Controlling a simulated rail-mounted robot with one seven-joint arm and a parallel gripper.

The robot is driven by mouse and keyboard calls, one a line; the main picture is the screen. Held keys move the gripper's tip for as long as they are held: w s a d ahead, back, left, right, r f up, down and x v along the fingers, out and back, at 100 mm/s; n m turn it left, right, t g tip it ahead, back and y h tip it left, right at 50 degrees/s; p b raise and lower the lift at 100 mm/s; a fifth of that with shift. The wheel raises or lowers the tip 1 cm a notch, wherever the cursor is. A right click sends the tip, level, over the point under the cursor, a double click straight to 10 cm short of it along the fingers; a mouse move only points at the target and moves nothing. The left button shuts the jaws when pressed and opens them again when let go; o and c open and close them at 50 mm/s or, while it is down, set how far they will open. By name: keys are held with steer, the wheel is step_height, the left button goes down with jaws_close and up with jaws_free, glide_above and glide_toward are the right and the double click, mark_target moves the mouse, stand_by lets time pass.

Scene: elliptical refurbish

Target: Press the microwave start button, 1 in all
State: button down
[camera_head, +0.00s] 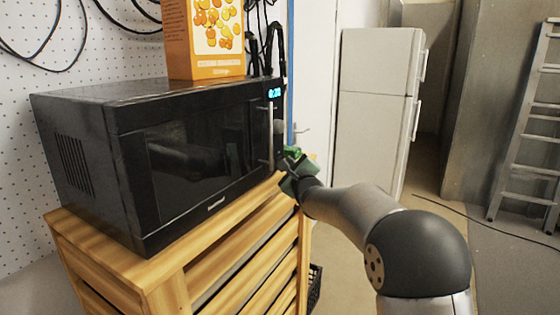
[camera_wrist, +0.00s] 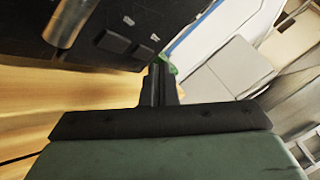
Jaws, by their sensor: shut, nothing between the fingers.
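The black microwave (camera_head: 75,115) stands on a wooden cabinet, with a lit blue display (camera_head: 274,92) at the top of its right-hand panel. My gripper (camera_head: 283,162) is at the lower part of that panel, just right of the door handle (camera_head: 271,130). In the wrist view, the shut, empty fingers (camera_wrist: 159,72) point at the panel's lower edge. Two dark square buttons show there, one left (camera_wrist: 115,42) and one right (camera_wrist: 143,52), nearer the fingertips. I cannot tell whether the fingertips touch the panel, or which button is start.
The slatted wooden cabinet (camera_head: 110,262) lies below the microwave. An orange box (camera_head: 205,70) stands on top, with black cables behind it. A small green thing (camera_head: 293,152) is close to my gripper. A white fridge (camera_head: 375,110) and a ladder (camera_head: 525,130) stand farther right.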

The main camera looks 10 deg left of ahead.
steer(key=shift+a, duration=0.1)
stand_by(0.3)
steer(key=shift+w+a, duration=0.15)
steer(key=shift+a, duration=0.15)
